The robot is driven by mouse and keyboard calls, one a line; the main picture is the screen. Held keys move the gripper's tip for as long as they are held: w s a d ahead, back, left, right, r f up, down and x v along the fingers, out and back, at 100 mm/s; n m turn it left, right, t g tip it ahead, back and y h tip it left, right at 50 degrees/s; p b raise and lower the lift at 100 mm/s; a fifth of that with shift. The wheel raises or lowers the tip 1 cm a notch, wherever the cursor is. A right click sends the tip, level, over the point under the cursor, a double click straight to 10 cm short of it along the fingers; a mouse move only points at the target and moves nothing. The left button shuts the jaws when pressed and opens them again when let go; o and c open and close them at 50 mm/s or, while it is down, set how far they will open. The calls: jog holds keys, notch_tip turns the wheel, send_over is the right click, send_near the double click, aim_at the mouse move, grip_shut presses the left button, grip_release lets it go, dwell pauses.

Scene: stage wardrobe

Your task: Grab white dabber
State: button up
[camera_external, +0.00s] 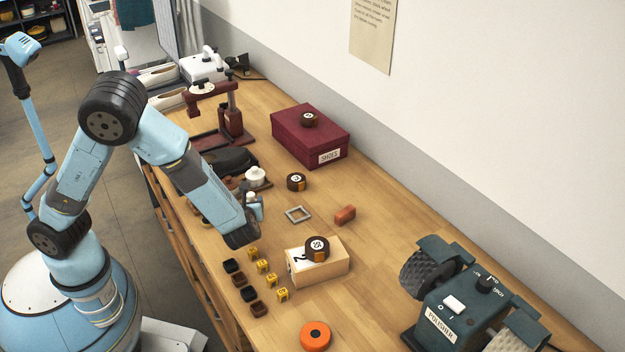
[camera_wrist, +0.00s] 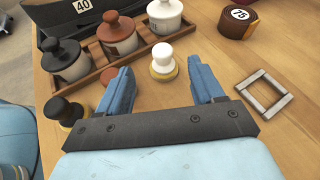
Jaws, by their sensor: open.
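The white dabber (camera_wrist: 163,61), with a rounded white knob and a yellowish base, stands upright on the wooden bench in the wrist view. My gripper (camera_wrist: 162,86) is open and empty, its blue fingers pointing toward the dabber. The dabber is just beyond the fingertips, roughly centred between them, and neither finger appears to touch it. In the external view my gripper (camera_external: 252,212) hangs low over the bench, and a small white top (camera_external: 251,196) shows beside it, partly hidden.
A black dabber (camera_wrist: 64,110) stands left of my gripper, and a brown one (camera_wrist: 108,75) is partly hidden by the left finger. A wooden rack (camera_wrist: 93,78) of lidded jars lies behind. A metal square frame (camera_wrist: 263,95) and a round tape (camera_wrist: 238,18) are on the right.

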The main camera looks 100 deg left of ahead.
aim_at(251, 199)
jog(key=shift+w+f+x, duration=0.1)
jog(key=shift+f+x, duration=0.1)
jog(key=shift+x, duration=1.55)
jog(key=shift+w+f+x, duration=0.1)
jog(key=shift+f+x, duration=0.1)
jog(key=shift+x, duration=1.55)
jog(key=shift+d, duration=0.1)
jog(key=shift+c, duration=0.2)
jog(key=c, duration=1)
jog(key=shift+r, duration=0.15)
